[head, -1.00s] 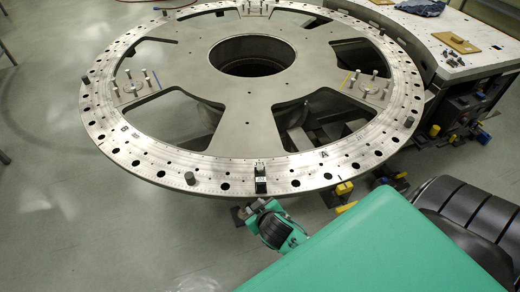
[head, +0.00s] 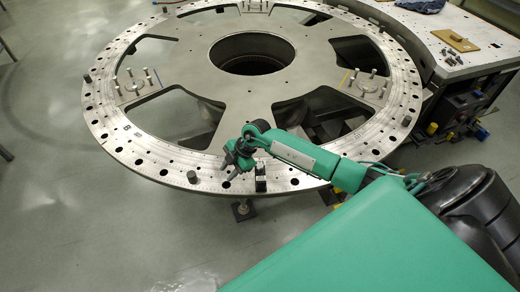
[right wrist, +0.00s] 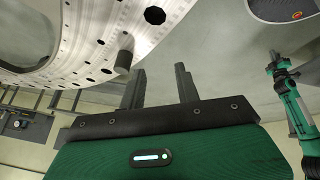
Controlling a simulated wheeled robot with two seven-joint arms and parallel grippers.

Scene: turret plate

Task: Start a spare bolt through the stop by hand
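The large round metal turret plate (head: 150,165) fills the middle of the head view. A small dark block (head: 260,178), which looks like the stop, stands upright on its near rim. My right gripper (head: 238,160) is over the near rim, just left of that block. In the right wrist view its two dark fingers (right wrist: 162,78) are apart with nothing between them. A grey peg (head: 191,177) stands on the rim to the left; a dark peg (right wrist: 124,58) shows beyond the left finger. A green arm, likely my left (right wrist: 283,75), shows there too; its fingers are unclear.
Small loose pieces, perhaps bolts (head: 480,64), lie on the side table (head: 425,38) at the upper right, near a wooden block (head: 456,41). Upright studs (head: 372,85) and other pegs (head: 407,121) stand on the plate. Open floor lies to the left.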

